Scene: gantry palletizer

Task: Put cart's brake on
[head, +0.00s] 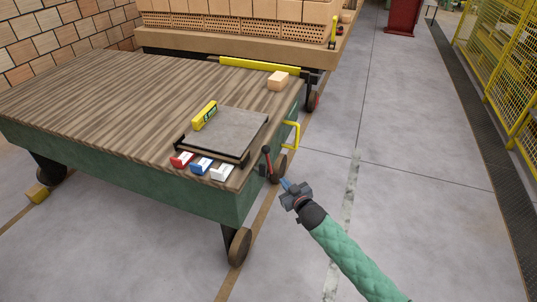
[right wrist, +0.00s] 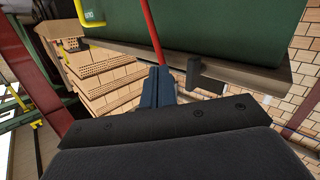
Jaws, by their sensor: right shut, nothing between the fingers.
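The cart (head: 110,88) has a striped wooden top, a green side and dark wheels. A lever with a red stem and dark end (head: 267,160), seemingly the brake, stands at its right end near the front corner. In the right wrist view a red rod (right wrist: 152,32) runs down beside the green cart body (right wrist: 215,22) to just behind my fingertips. My right gripper (head: 287,186) is shut and empty, just right of and below the lever; its fingers also show in the wrist view (right wrist: 158,82). I cannot tell whether they touch the rod. My left gripper is out of view.
On the cart lie a grey slab (head: 228,135), a yellow box (head: 204,115), small red, blue and white blocks (head: 200,166) and a brick (head: 277,80). A yellow handle (head: 295,134) juts from the cart's end. Open floor (head: 420,190) lies right, before a yellow fence (head: 505,70).

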